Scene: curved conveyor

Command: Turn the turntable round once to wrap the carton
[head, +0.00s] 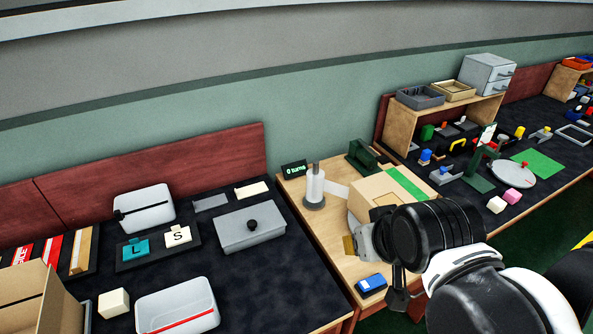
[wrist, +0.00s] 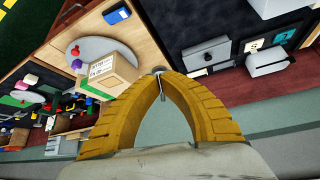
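The carton (head: 385,194), tan with a green strip, stands on the right-hand wooden bench; it also shows in the wrist view (wrist: 110,72). Under it in the wrist view is the grey round turntable (wrist: 110,48), with a red knob (wrist: 75,50) and a purple knob (wrist: 76,64) near its edge. In the head view my arm hides most of the turntable. A film roll (head: 314,187) stands upright left of the carton, with pale film reaching toward it.
A small display (head: 295,169) behind the roll reads "0 turns". A blue box (head: 371,285) lies near the bench's front edge. A lidded grey box (head: 251,228) stands on the dark table to the left. A cluttered bench with another grey disc (head: 513,174) lies right.

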